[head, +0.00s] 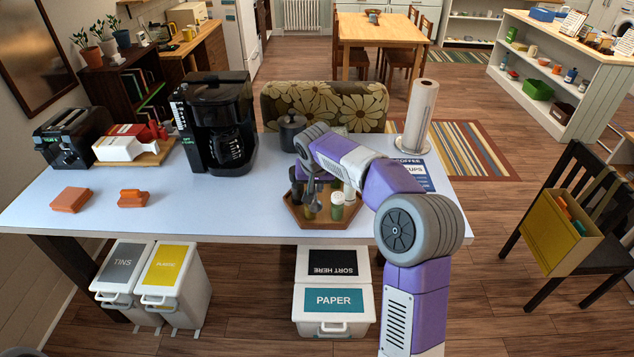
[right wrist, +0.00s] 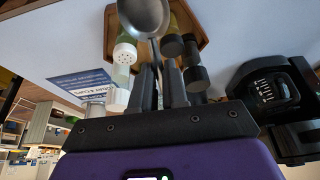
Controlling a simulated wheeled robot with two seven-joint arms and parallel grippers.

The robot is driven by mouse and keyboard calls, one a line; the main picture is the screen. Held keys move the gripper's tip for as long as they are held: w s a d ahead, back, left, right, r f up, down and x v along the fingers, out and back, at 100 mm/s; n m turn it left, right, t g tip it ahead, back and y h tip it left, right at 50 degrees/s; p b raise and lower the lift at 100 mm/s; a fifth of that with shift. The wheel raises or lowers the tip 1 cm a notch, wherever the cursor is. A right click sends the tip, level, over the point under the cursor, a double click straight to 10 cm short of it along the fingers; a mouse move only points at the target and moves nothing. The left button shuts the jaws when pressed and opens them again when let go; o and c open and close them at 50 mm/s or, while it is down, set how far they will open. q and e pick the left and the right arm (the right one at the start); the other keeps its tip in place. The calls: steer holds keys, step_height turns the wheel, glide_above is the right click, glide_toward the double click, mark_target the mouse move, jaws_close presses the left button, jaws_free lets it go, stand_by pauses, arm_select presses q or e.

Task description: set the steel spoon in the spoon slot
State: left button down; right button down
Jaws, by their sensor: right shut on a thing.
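My right gripper (right wrist: 160,82) is shut on the steel spoon (right wrist: 146,17); the bowl of the spoon shows beyond the fingertips in the right wrist view. In the head view my right gripper (head: 309,182) is over the hexagonal wooden tray (head: 327,224) with its fingers pointing down. The tray (right wrist: 203,35) holds several jars with white, black and green tops. I cannot make out the spoon slot; jars and my right arm cover much of the tray. My left gripper is in neither view.
A paper towel roll (head: 419,115) and a blue coffee sheet (head: 414,174) are to the right.

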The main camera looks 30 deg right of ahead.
steer(key=s+a+f+n+y, duration=0.1)
steer(key=s+a+f+n, duration=0.2)
steer(key=s+a+f, duration=0.2)
steer(key=s+a+f+n+y, duration=0.1)
steer(key=s+a+f+n, duration=0.2)
steer(key=s+a+f, duration=0.3)
steer(key=a+f, duration=0.3)
steer(key=a, duration=0.3)
steer(key=shift+f, duration=0.15)
